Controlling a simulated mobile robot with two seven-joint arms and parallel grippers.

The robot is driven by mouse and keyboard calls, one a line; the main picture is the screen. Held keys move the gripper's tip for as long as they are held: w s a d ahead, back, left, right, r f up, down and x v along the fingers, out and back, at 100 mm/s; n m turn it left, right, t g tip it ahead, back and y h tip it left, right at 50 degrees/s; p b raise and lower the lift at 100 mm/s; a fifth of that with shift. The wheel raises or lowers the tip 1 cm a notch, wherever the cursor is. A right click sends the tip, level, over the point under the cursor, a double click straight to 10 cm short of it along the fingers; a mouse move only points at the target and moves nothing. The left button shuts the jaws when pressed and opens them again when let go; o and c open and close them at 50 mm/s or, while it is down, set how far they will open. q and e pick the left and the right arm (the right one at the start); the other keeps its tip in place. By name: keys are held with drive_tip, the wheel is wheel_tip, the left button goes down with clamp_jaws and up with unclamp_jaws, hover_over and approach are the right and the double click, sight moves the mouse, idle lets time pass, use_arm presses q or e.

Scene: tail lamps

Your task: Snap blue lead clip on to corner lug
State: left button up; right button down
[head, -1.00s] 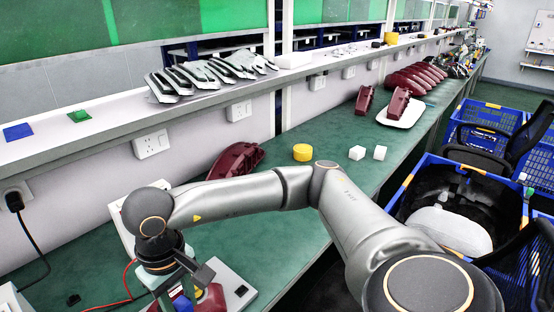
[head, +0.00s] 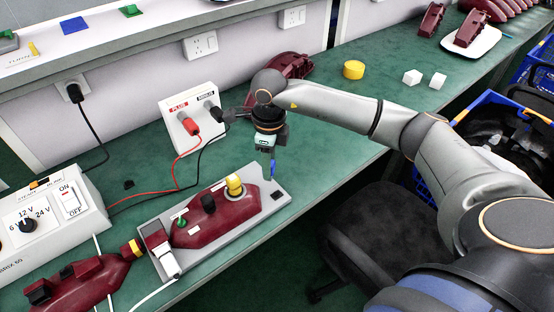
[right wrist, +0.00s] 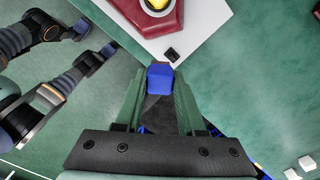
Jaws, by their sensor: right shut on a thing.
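My right gripper (head: 271,160) points down just above the right end of the grey fixture plate (head: 262,184). It is shut on a blue lead clip (head: 272,169), whose lower tip shows below the fingers. In the right wrist view the clip (right wrist: 160,75) sits between the two fingers (right wrist: 158,95). The small black corner lug (head: 277,195) is on the plate's right corner. In the right wrist view the lug (right wrist: 172,54) lies just beyond the clip, and the two look apart.
A maroon tail lamp (head: 222,222) with black, green and yellow parts lies on the plate. A white box (head: 186,118) with red and black plugs stands behind it. A power supply (head: 45,222) and another lamp (head: 85,282) are at left. The bench right of the plate is clear.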

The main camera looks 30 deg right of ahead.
drive_tip(key=d+m, duration=0.1)
drive_tip(key=m, duration=0.1)
drive_tip(key=d+f+m, duration=0.1)
drive_tip(key=m, duration=0.2)
drive_tip(key=w+d+f+m, duration=0.1)
drive_tip(key=m, duration=0.1)
drive_tip(key=shift+f+m, duration=0.2)
drive_tip(key=shift+m, duration=0.2)
drive_tip(key=shift+w, duration=0.1)
drive_tip(key=b, duration=0.4)
hover_over(277, 191)
drive_tip(key=shift+w+f, duration=0.1)
drive_tip(key=shift+f, duration=2.75)
drive_tip(key=shift+f+b, duration=1.05)
drive_tip(key=shift+f, duration=0.4)
drive_tip(key=shift+f, duration=0.2)
drive_tip(key=shift+c, duration=2.2)
unclamp_jaws()
drive_tip(key=shift+r, duration=0.1)
